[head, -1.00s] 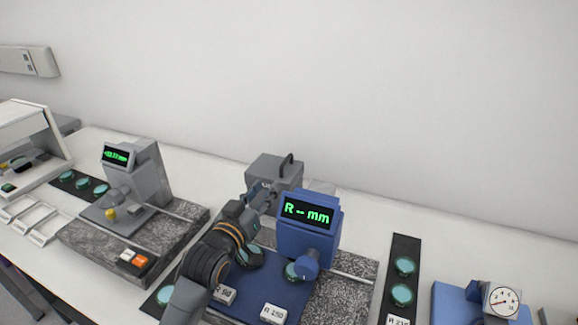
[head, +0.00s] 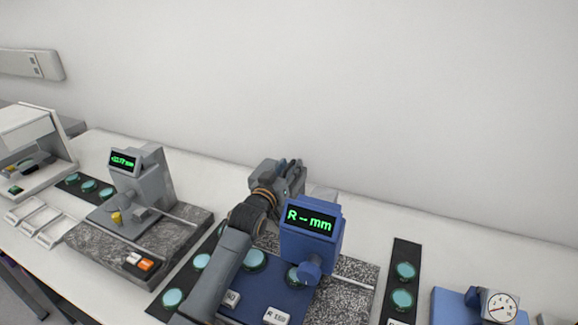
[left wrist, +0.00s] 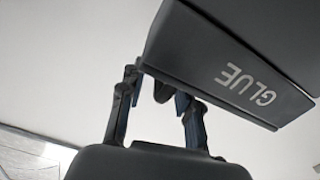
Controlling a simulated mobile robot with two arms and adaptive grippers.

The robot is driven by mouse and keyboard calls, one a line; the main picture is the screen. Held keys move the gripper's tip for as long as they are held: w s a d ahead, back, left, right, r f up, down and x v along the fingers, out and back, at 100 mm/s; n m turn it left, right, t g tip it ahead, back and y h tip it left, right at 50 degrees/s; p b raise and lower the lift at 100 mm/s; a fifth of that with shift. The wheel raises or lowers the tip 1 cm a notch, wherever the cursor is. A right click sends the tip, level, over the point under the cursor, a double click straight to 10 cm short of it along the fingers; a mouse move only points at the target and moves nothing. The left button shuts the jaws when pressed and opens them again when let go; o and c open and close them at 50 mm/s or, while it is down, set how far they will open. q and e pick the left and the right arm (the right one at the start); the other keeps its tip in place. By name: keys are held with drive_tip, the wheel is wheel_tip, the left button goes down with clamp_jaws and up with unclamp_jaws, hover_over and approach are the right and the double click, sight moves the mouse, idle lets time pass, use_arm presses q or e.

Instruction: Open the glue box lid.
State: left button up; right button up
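The glue box (left wrist: 215,65) is a dark grey block with white GLUE lettering, filling the upper right of the left wrist view. A short dark part, apparently its lid handle (left wrist: 161,89), shows at its left end. My left gripper (left wrist: 157,88) has its two fingers apart, one on each side of that dark part; contact is not clear. In the head view my left gripper (head: 290,164) is behind the blue display unit (head: 311,222) and hides most of the box. I cannot tell whether the lid is lifted. My right gripper is not in view.
Green discs on a dark strip (head: 404,285) and a dial gauge (head: 501,307) are at the right. A grey instrument (head: 145,178) on a granite plate is at the left. The white table behind is mostly clear.

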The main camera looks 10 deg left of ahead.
use_arm(q)
drive_tip(key=shift+w, duration=0.2)
clamp_jaws()
drive_tip(key=shift+r, duration=0.1)
